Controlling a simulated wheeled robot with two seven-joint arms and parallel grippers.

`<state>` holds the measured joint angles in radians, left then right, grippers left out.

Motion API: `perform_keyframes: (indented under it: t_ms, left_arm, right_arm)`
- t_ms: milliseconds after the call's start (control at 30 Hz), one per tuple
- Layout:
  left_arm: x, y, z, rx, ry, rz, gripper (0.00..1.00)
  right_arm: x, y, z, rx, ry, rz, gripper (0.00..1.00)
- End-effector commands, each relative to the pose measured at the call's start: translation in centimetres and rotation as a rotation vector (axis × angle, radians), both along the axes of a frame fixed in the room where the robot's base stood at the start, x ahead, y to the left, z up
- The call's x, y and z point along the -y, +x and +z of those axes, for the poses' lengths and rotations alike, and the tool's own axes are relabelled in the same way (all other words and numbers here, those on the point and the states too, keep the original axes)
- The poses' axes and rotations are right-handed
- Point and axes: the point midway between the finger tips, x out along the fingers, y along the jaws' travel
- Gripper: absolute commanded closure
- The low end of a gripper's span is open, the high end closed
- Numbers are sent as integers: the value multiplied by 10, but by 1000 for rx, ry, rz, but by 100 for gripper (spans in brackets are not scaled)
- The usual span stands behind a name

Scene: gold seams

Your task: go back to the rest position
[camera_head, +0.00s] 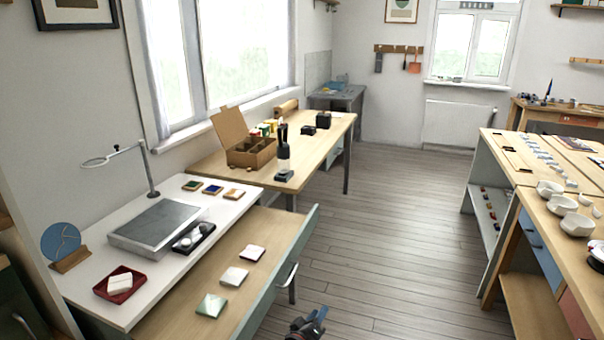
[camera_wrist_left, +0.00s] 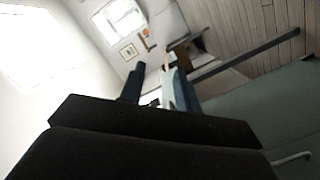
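My left gripper (camera_head: 312,322) shows at the bottom edge of the head view, over the floor just right of the pulled-out drawer. In the left wrist view my left gripper (camera_wrist_left: 155,75) has its two fingers apart, and I see nothing held between them. The wrist view is tilted and looks across the room toward the window. My right gripper is in neither view.
A white-topped bench (camera_head: 82,283) stands at left, its wide drawer (camera_head: 180,318) open with several tiles inside. A wooden table (camera_head: 330,140) stands behind it. A workbench (camera_head: 535,205) with bowls is at right. The wooden floor (camera_head: 390,220) between is clear.

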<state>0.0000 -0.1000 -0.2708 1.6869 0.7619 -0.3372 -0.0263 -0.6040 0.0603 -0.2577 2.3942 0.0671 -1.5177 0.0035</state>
Motion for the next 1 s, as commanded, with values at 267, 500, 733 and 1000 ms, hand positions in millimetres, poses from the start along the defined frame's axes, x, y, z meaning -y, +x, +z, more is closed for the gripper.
perform_keyframes:
  t_ms: [267,500,733,1000]
  left_arm:
    - [6,-38,24,-115,283,-231,67]
    - [-33,-104,27,-293,555,-338,67]
    - [-108,-212,26,-543,801,-348,67]
    - [-167,-316,34,-678,915,-294,67]
  right_arm:
    - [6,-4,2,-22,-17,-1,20]
    - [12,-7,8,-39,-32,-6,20]
    - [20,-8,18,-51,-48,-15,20]
    - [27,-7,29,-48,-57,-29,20]
